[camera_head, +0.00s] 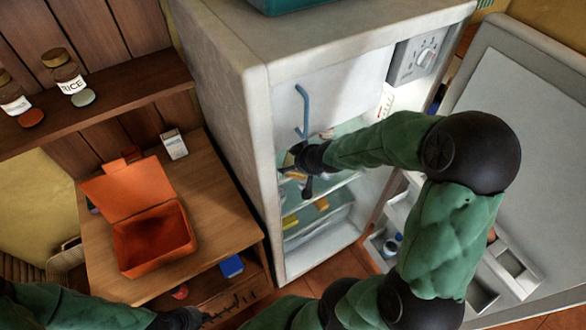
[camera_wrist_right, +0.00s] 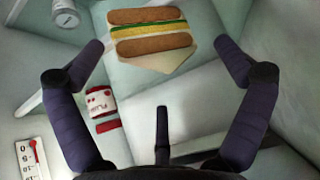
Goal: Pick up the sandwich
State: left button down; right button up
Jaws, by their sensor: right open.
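The sandwich (camera_wrist_right: 150,33), with brown bread, yellow and green filling and a pale napkin-like piece under it, lies on a glassy fridge shelf in the right wrist view. My right gripper (camera_wrist_right: 160,55) is open, its two fingers spread on either side of the near end of the sandwich, with nothing gripped. In the head view my right gripper (camera_head: 303,172) reaches inside the open fridge (camera_head: 270,100); the sandwich is mostly hidden there by the arm. My left gripper (camera_head: 195,318) is at the bottom edge, partly cut off, and its jaws are unclear.
A red-and-white jar (camera_wrist_right: 100,102) and a grey-lidded container (camera_wrist_right: 62,18) stand left of the sandwich. The fridge door (camera_head: 535,130) is open to the right. An open orange lunchbox (camera_head: 153,240) sits on the wooden table (camera_head: 215,215); spice jars (camera_head: 64,72) line the shelf.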

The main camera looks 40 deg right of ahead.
jog(key=shift+b+x, duration=1.1)
jog(key=shift+x, duration=0.85)
jog(key=shift+s+a, duration=0.1)
jog(key=c, duration=0.7)
